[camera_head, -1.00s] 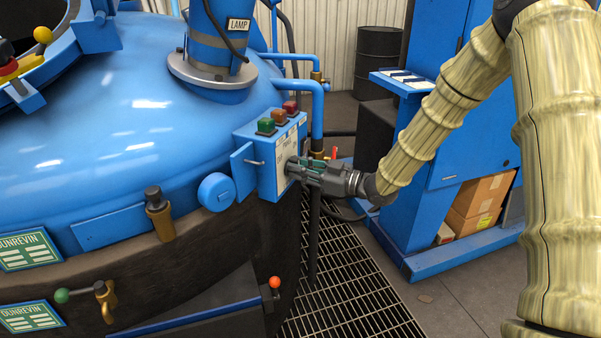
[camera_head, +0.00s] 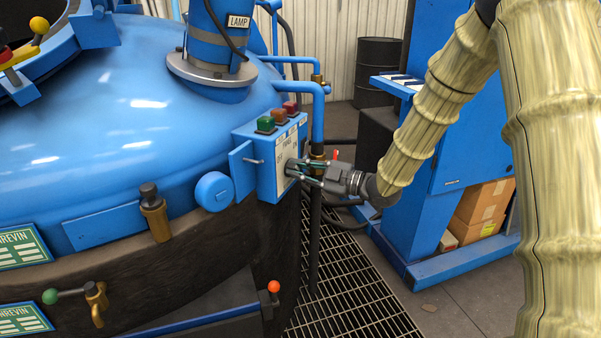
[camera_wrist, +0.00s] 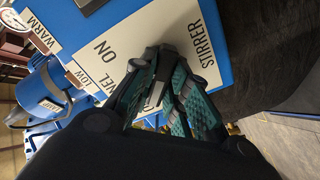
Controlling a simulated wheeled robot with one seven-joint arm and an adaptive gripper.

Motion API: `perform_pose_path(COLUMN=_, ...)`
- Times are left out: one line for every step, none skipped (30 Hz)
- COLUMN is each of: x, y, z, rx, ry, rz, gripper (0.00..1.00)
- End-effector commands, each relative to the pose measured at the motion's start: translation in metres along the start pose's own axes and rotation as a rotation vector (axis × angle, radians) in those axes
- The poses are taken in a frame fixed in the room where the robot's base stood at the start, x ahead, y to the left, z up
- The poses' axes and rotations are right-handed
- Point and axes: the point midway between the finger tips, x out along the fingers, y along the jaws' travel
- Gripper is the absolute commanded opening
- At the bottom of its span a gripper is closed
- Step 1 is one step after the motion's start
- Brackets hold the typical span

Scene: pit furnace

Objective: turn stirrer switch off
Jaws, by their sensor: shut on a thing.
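The stirrer switch (camera_wrist: 155,94) is a small grey lever on a white panel face, beside the labels "ON" and "STIRRER" in the wrist view. Its base is mostly hidden by my fingers. My gripper (camera_wrist: 157,82) is shut on the switch, with teal pads on either side of it. In the head view, my gripper (camera_head: 297,171) reaches the panel face from the right. The blue control box (camera_head: 266,183) is on the side of the furnace. The switch itself is too small and covered to make out in the head view.
A blue pipe (camera_head: 318,115) runs down just behind my gripper. A blue cabinet (camera_head: 473,130) stands to the right. Floor grating (camera_head: 345,285) lies below, with open space above it.

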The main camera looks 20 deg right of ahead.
Motion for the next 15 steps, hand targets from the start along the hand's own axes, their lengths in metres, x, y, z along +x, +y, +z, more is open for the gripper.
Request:
perform_pose_path(x=-0.0008, y=-0.0006, z=0.0014, rx=-0.004, ry=-0.003, rz=0.0, gripper=0.0)
perform_pose_path(x=-0.0008, y=-0.0005, z=0.0014, rx=-0.005, ry=-0.003, rz=0.0, gripper=0.0)
perform_pose_path(x=-0.0009, y=-0.0005, z=0.0013, rx=-0.007, ry=-0.003, rz=0.0, gripper=0.0)
perform_pose_path(x=-0.0009, y=-0.0004, z=0.0013, rx=-0.007, ry=-0.003, rz=0.0, gripper=0.0)
perform_pose_path(x=-0.0009, y=-0.0004, z=0.0013, rx=-0.008, ry=-0.003, rz=0.0, gripper=0.0)
perform_pose_path(x=-0.0009, y=-0.0004, z=0.0013, rx=-0.008, ry=-0.003, rz=0.0, gripper=0.0)
perform_pose_path(x=-0.0009, y=-0.0003, z=0.0013, rx=-0.008, ry=-0.003, rz=0.0, gripper=0.0)
perform_pose_path(x=-0.0009, y=-0.0003, z=0.0013, rx=-0.008, ry=-0.003, rz=0.0, gripper=0.0)
perform_pose_path(x=-0.0009, y=-0.0003, z=0.0013, rx=-0.008, ry=-0.003, rz=0.0, gripper=0.0)
perform_pose_path(x=-0.0009, y=-0.0003, z=0.0013, rx=-0.008, ry=-0.003, rz=0.0, gripper=0.0)
perform_pose_path(x=-0.0009, y=-0.0003, z=0.0013, rx=-0.008, ry=-0.003, rz=0.0, gripper=0.0)
perform_pose_path(x=-0.001, y=-0.0003, z=0.0014, rx=-0.008, ry=-0.003, rz=0.0, gripper=0.0)
perform_pose_path(x=-0.001, y=-0.0003, z=0.0014, rx=-0.008, ry=-0.003, rz=0.0, gripper=0.18)
perform_pose_path(x=-0.001, y=-0.0003, z=0.0014, rx=-0.008, ry=-0.003, rz=0.0, gripper=0.23)
perform_pose_path(x=-0.0009, y=-0.0003, z=0.0013, rx=-0.007, ry=-0.003, rz=0.0, gripper=0.31)
